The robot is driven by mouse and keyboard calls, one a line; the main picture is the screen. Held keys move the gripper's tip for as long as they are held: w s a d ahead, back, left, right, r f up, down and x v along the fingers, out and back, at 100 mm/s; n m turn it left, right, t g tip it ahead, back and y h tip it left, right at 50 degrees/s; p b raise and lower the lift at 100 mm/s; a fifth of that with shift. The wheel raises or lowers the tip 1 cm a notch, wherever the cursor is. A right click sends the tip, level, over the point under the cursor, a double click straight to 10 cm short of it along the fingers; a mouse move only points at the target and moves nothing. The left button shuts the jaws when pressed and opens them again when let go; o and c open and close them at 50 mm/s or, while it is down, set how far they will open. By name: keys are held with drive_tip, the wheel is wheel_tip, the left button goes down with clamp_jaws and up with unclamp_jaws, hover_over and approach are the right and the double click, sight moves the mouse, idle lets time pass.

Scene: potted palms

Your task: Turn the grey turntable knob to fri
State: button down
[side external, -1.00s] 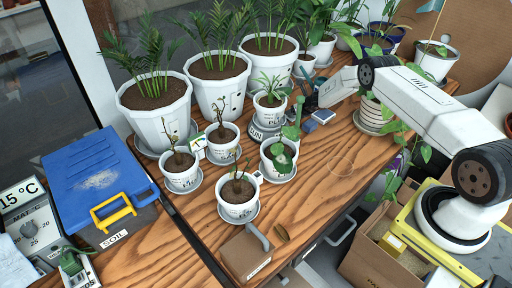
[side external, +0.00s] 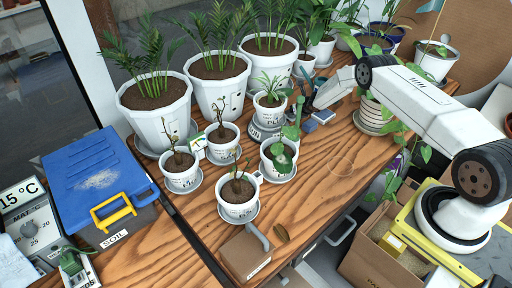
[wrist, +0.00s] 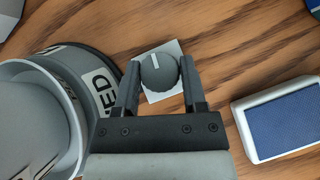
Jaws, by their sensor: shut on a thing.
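The grey knob (wrist: 158,72) is round with a ridged edge and a white pointer line, and it sits on a small white square plate (wrist: 172,47) on the wooden table. In the wrist view the pointer aims up and slightly left. No day lettering can be read on the plate. My gripper (wrist: 159,75) has one dark finger on each side of the knob and is shut on it. In the side view my gripper (side external: 303,104) is low at the table among the pots, and the knob cannot be made out there.
A white device with a blue panel (wrist: 285,118) lies at right. Large palm pots (side external: 220,100) stand behind; small pots (side external: 238,205) stand in front. Bare wood lies front right.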

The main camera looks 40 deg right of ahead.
drive_tip(key=shift+w+r, duration=0.1)
drive_tip(key=shift+r, duration=0.05)
idle(0.3)
drive_tip(key=shift+c, duration=0.8)
unclamp_jaws()
drive_tip(key=shift+s, duration=0.2)
drive_tip(key=shift+v, duration=3.7)
